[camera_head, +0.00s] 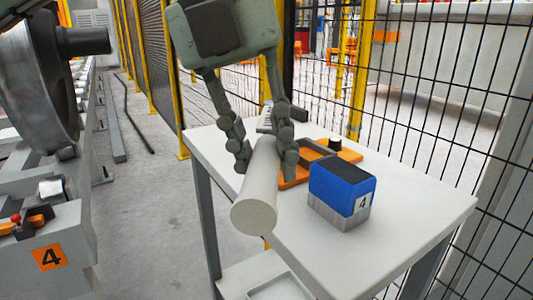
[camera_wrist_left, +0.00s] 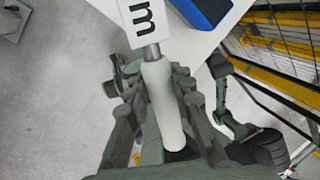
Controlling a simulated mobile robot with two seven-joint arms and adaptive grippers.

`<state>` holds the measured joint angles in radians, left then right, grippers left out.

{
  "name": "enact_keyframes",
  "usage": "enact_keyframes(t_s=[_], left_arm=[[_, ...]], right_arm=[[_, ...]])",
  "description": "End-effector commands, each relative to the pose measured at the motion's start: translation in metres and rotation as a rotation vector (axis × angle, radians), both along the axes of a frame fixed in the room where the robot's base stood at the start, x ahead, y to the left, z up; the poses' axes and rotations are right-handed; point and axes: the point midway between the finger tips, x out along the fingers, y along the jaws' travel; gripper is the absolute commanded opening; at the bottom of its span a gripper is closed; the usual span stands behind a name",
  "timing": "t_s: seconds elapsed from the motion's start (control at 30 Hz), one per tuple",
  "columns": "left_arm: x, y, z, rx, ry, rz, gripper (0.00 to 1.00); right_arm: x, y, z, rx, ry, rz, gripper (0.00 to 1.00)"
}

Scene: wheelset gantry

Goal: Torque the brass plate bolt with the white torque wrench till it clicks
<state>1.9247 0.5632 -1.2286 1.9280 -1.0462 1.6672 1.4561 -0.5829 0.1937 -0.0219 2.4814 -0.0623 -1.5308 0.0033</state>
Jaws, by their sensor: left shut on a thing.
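My left gripper (camera_head: 264,160) is shut around the thick white handle of the torque wrench (camera_head: 256,195), above the left edge of the white table. The handle slants, its round end towards me. In the left wrist view, the white handle (camera_wrist_left: 165,105) runs between the fingers (camera_wrist_left: 155,80) to a short metal neck and a white head marked "m" (camera_wrist_left: 143,20). I cannot make out the brass plate bolt; a small orange-brown part (camera_head: 38,219) lies on the grey stand at the left.
The white table (camera_head: 400,225) carries a blue block (camera_head: 342,184) with a grey base and a "4" label, and an orange tray (camera_head: 294,180) with dark parts. A mesh fence (camera_head: 450,90) stands behind. A large dark wheel (camera_head: 35,85) and grey stand (camera_head: 50,270) are at left.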

Motion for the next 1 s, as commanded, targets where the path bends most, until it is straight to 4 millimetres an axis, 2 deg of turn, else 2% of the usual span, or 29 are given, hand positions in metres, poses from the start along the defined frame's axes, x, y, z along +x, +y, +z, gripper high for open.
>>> enact_keyframes(t_s=[0.5, 0.87, 1.0], left_arm=[[0.000, 0.000, 0.049, -0.002, -0.002, 0.001, 0.00], [-0.001, 0.000, 0.049, -0.002, -0.002, 0.000, 0.00], [-0.011, -0.001, 0.048, -0.002, -0.004, -0.002, 0.00]], right_arm=[[0.000, 0.000, 0.033, 0.000, 0.000, 0.000, 0.40], [0.000, 0.000, 0.032, 0.000, 0.000, 0.000, 0.40], [0.000, 0.000, 0.027, 0.000, 0.000, 0.000, 0.40]])
